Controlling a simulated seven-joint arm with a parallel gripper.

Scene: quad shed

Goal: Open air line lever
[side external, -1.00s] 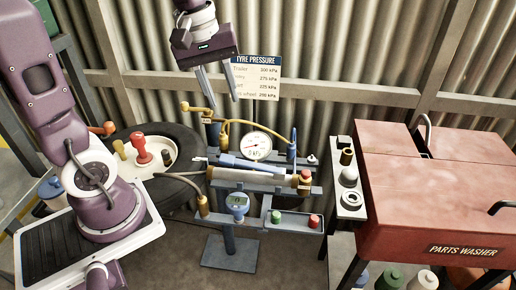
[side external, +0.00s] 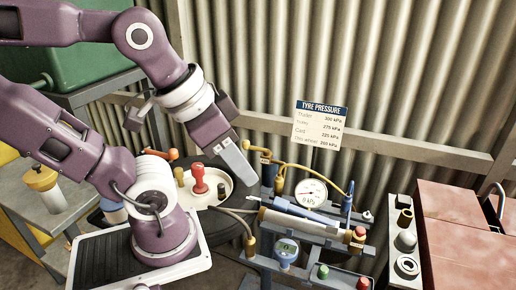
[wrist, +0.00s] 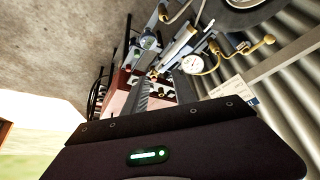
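The air line lever appears to be the small yellow handle (side external: 258,150) on the valve at the upper left of the gauge stand, left of the round white gauge (side external: 311,193). The yellow handle also shows in the wrist view (wrist: 268,40), at upper right. My gripper (side external: 248,180) points down and right, its tips just left of the lever's valve in the side view. No contact is clear. The fingers overlap side-on, so their gap is hidden. In the wrist view the gauge (wrist: 192,64) is in front of my gripper body.
A white-topped wheel stand with a red knob (side external: 199,180) and an orange handle (side external: 160,154) lies left of the lever. A yellow hose (side external: 294,167) runs above the gauge. The pressure sign (side external: 320,125) hangs behind, and the red parts washer (side external: 450,240) stands right.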

